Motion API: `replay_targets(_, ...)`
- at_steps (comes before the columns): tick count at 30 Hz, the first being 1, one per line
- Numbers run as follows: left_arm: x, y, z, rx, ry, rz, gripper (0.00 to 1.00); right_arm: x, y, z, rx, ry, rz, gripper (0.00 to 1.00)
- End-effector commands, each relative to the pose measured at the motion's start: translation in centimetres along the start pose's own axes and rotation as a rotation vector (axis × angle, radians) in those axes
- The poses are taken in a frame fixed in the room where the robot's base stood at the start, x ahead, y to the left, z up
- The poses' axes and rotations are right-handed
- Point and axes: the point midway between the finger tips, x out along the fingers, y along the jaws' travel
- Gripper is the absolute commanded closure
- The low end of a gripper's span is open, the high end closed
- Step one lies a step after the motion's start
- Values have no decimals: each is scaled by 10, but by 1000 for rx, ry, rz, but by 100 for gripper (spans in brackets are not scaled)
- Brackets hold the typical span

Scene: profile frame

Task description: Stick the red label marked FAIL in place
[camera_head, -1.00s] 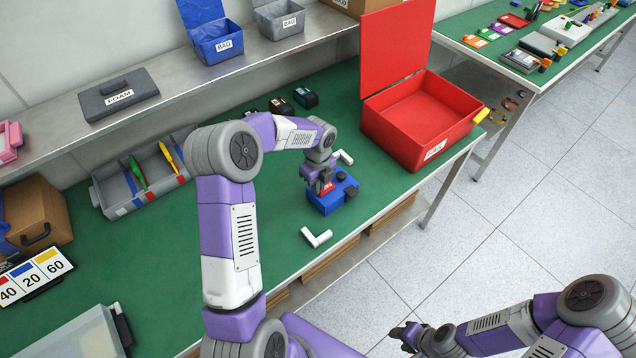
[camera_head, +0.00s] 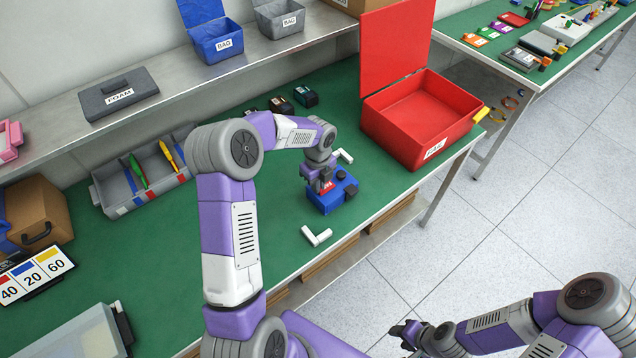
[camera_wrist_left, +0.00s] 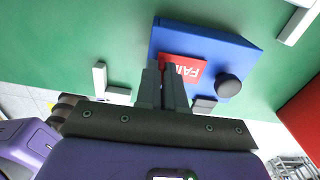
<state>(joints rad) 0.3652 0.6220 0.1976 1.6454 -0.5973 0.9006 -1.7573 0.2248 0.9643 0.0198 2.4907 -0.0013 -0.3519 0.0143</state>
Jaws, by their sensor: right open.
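The red label marked FAIL (camera_wrist_left: 188,69) lies at the top face of a blue box-shaped part (camera_wrist_left: 215,45) with a dark round knob. In the head view the red label (camera_head: 327,186) shows just under my left gripper (camera_head: 321,185), over the blue part (camera_head: 338,197). In the left wrist view my left gripper (camera_wrist_left: 162,68) has its fingers close together at the label's edge, and it looks shut on the label. I cannot tell whether the label is pressed flat. My right gripper (camera_head: 402,332) is open and empty, over the floor at the lower right.
White angle brackets (camera_head: 316,237) lie on the green bench (camera_head: 200,240) on either side of the blue part. An open red box (camera_head: 450,125) stands to its right. Dark small blocks (camera_head: 306,97) sit behind.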

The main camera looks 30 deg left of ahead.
Motion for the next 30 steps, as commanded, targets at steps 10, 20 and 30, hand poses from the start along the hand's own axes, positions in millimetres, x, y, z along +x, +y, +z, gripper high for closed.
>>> replay_targets(10, 0, 0, 0, 0, 0, 0, 62, 0, 0, 0, 0, 0, 0, 57)
replay_targets(20, -20, 0, 0, 0, -2, -2, 62, -4, -2, 0, 0, 0, 0, 57)
replay_targets(30, -70, 0, 0, 0, 0, -2, 62, -13, -5, 1, 0, 0, 0, 57)
